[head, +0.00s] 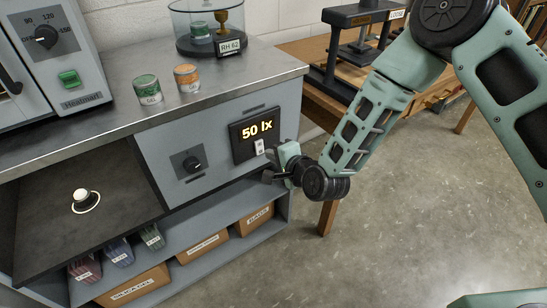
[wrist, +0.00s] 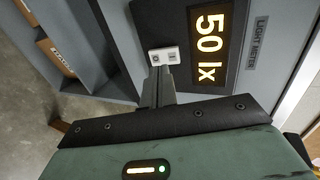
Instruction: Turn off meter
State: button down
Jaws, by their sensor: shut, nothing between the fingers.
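The light meter (head: 243,141) is a black panel on the front of the grey cabinet. Its lit yellow display reads 50 lx, and it also shows in the wrist view (wrist: 207,45). A small white switch (head: 259,146) sits below the reading; in the wrist view the switch (wrist: 164,55) lies just beyond my fingertips. My gripper (head: 271,160) is shut and empty, close in front of the switch at the panel's lower right. In the wrist view my gripper (wrist: 162,72) points at the switch. I cannot tell whether the fingers touch it.
A black dial (head: 192,164) sits left of the meter. Two small tins (head: 147,89) (head: 187,78) and a glass-domed instrument (head: 210,28) stand on the countertop. A wooden table (head: 312,70) is behind; the floor at right is clear.

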jog(key=v, duration=1)
jog(key=shift+s+r, duration=0.2)
jog(key=shift+r, duration=0.15)
jog(key=shift+d, duration=0.1)
